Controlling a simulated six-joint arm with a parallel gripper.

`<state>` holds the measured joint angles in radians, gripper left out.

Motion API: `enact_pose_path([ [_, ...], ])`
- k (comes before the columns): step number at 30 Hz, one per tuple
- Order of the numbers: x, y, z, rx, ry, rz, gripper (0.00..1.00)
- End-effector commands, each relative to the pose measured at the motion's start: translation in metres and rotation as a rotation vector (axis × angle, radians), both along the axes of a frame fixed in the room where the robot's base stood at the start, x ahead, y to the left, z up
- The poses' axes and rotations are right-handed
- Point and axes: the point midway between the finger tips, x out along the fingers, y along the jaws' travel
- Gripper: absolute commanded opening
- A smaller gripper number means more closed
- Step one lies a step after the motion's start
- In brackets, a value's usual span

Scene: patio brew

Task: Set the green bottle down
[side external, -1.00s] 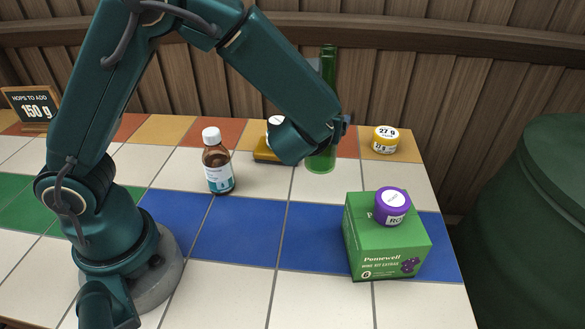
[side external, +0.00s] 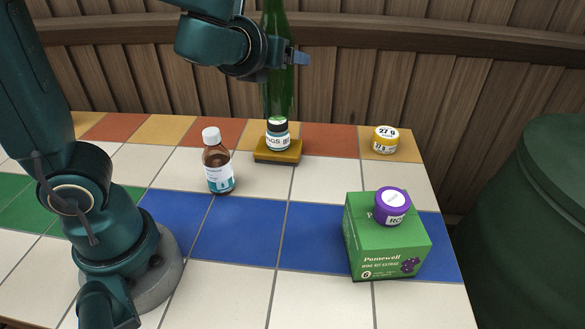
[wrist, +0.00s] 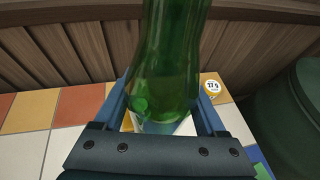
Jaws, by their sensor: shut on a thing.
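My gripper (side external: 282,60) is shut on the green bottle (side external: 279,98) and holds it upright, well above the table. In the side view the bottle's lower end appears just above or behind a small dark-capped jar (side external: 277,136); I cannot tell the exact gap. In the wrist view the green bottle (wrist: 168,60) stands between the two fingers (wrist: 165,112) and hides most of what lies below it. The jar sits on a yellow block-like stand (side external: 277,156) at the table's back.
A brown bottle with white cap (side external: 217,165) stands left of the stand. A yellow jar (side external: 385,140) is at the back right. A purple jar (side external: 392,207) sits on a green box (side external: 385,245). White and blue tiles (side external: 240,225) in the middle are clear. A dark green barrel (side external: 530,220) is at right.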

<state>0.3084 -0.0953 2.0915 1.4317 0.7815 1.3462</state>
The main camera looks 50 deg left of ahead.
Motion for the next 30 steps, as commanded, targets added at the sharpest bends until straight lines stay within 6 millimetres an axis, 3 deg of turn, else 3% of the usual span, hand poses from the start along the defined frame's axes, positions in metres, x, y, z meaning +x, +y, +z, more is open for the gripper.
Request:
enact_pose_path([
  [3,-0.013,-0.013,0.019,-0.004,-0.008,-0.044,0.01],
  [13,-0.038,-0.038,0.037,0.002,-0.002,-0.180,0.01],
  [18,-0.042,-0.045,0.032,0.003,0.001,-0.251,0.01],
  [30,-0.047,-0.031,0.007,0.008,0.010,-0.044,0.01],
])
